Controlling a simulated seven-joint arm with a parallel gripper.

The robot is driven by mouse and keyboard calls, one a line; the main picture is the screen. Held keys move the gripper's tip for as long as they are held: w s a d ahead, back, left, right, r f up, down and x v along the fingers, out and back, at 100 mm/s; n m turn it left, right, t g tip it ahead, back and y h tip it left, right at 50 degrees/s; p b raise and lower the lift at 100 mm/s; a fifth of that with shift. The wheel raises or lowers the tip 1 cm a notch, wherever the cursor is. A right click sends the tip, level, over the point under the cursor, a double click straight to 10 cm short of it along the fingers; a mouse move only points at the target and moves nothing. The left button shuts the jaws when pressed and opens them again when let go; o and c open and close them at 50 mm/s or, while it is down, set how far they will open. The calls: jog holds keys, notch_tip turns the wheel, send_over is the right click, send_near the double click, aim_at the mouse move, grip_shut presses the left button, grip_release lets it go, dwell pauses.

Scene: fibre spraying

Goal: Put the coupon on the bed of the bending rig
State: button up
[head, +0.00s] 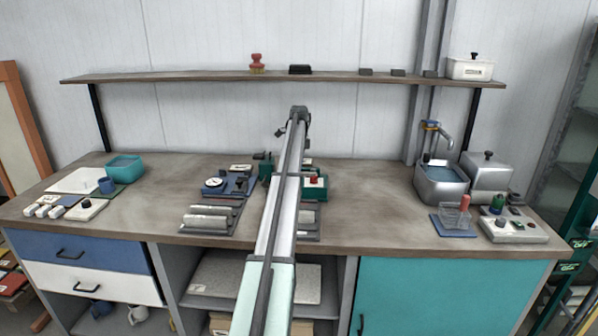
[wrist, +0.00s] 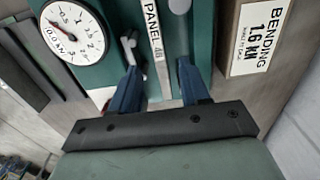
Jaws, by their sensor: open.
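In the wrist view a narrow pale strip marked PANEL 4B (wrist: 155,35), which looks like the coupon, lies over a green body that looks like the bending rig (wrist: 113,14). A white kN dial (wrist: 72,32) sits on its left, with grey rounded parts on both sides of the strip. My gripper (wrist: 160,82) is open, its blue fingers either side of the strip's near end, with visible gaps. I cannot tell whether the strip rests on the bed. In the head view my arm hides the gripper and the strip; green machine parts (head: 265,167) show beside it.
On the bench, a blue fixture with a dial (head: 238,186) and grey cylinders (head: 208,218) lie left of my arm. A teal box with a red knob (head: 315,187) is right of it.

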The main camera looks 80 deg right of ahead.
notch_tip(320, 180, up, 7)
dwell(0.3)
dwell(1.1)
